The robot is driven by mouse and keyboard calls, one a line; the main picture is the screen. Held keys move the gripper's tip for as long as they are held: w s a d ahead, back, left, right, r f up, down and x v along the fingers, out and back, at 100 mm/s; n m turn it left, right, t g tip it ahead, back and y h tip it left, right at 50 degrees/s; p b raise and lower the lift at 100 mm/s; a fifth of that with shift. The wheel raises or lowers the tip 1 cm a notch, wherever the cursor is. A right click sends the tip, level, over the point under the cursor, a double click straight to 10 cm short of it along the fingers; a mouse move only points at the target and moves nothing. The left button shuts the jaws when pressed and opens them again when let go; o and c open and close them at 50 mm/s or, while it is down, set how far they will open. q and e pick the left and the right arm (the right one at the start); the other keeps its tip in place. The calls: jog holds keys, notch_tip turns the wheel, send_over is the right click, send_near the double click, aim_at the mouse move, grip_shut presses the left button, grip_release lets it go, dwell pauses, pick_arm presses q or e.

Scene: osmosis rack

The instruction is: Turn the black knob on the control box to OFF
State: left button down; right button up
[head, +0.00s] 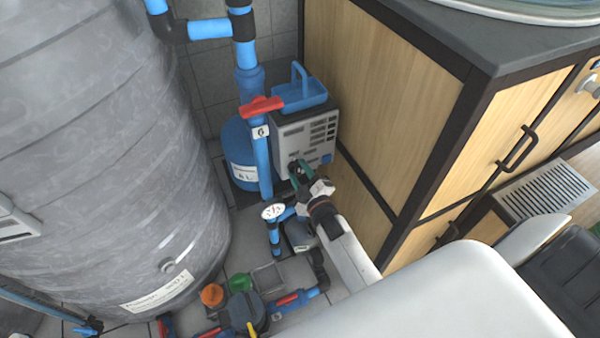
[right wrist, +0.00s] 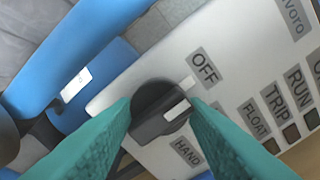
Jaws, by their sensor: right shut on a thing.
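The light grey control box (head: 318,128) stands against the wooden cabinet's side in the head view. My right gripper (head: 299,170) is at the lower part of its front face. In the right wrist view, its two teal fingers (right wrist: 160,122) are shut on the black knob (right wrist: 152,98), one on each side. Part of the panel is hidden behind the fingers. My left gripper is not in view.
A blue pipe with a red valve handle (head: 261,106) runs just left of the box. A blue tank (head: 240,150) stands behind it. A large grey tank (head: 100,150) fills the left. A gauge (head: 273,212) and pipework lie below. The wooden cabinet (head: 385,110) closes the right side.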

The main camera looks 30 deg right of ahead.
dwell(0.3)
jog(key=o, duration=1)
jog(key=shift+s, duration=0.1)
jog(key=shift+s, duration=0.25)
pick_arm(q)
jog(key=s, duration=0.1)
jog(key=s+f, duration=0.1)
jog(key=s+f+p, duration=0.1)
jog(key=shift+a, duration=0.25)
pick_arm(e)
jog(key=s, duration=1.1)
jog(key=shift+s+a, duration=0.2)
jog(key=shift+a, duration=0.2)
